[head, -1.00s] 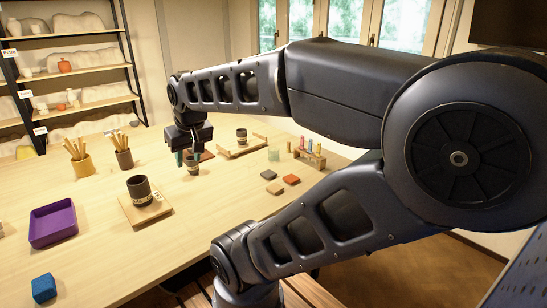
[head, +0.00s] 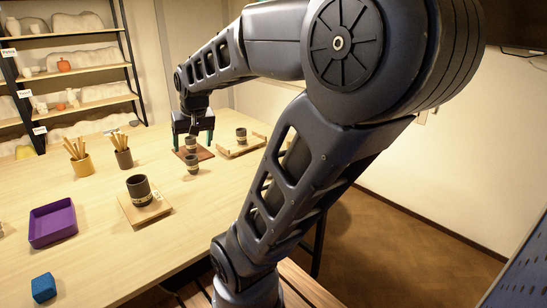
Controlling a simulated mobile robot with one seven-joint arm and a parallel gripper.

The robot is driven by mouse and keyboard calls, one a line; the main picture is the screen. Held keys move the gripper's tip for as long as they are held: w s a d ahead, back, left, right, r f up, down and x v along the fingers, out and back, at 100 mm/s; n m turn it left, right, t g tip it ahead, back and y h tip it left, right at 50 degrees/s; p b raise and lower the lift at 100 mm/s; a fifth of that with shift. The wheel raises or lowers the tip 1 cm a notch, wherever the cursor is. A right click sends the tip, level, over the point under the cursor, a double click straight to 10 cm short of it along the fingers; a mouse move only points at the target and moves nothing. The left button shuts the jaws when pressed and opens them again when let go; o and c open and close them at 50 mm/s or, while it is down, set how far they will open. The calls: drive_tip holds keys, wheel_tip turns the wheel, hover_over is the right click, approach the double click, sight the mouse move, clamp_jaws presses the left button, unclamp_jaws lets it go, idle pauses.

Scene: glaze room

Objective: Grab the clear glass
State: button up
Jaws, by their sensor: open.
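My gripper (head: 193,146) is open, pointing down at the far middle of the table, with its teal fingers spread apart. A small dark cup (head: 190,144) on a brown board shows between the fingers; I cannot tell whether they are around it or behind it. No clear glass can be made out now. A small, pale, see-through item right of the gripper in the earlier view is hidden behind my arm.
A dark cup (head: 139,188) sits on a wooden board in the middle, another (head: 241,135) on a tray at the back right. Two tool pots (head: 83,165) (head: 124,158), a purple tray (head: 53,222) and a blue block (head: 43,287) are at left. My arm hides the table's right side.

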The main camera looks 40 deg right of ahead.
drive_tip(key=w+d+f+m+g+h, duration=0.1)
drive_tip(key=w+d+f+m, duration=0.2)
drive_tip(key=w+d, duration=0.5)
drive_tip(key=w+d+f+m, duration=0.2)
drive_tip(key=w+d+m, duration=0.25)
drive_tip(key=d, duration=0.55)
drive_tip(key=w+d+f+m+h, duration=0.1)
drive_tip(key=d+f, duration=0.4)
drive_tip(key=d, duration=0.4)
drive_tip(key=w+d+f+m+g+h, duration=0.1)
drive_tip(key=d+f+m, duration=0.1)
drive_tip(key=d+f, duration=0.4)
drive_tip(key=w+d+f+m+g+h, duration=0.1)
drive_tip(key=d+f, duration=0.5)
drive_tip(key=d, duration=0.6)
drive_tip(key=shift+w+d+m, duration=0.3)
drive_tip(key=shift+w+m, duration=0.1)
drive_tip(key=shift+m, duration=0.15)
drive_tip(key=shift+w+x, duration=0.15)
drive_tip(key=shift+x, duration=1.4)
drive_tip(key=shift+w+x, duration=0.2)
drive_tip(key=shift+x, duration=1.35)
drive_tip(key=shift+d+r, duration=0.1)
drive_tip(key=shift+d, duration=0.05)
drive_tip(key=shift+c, duration=0.5)
drive_tip(key=c, duration=1.1)
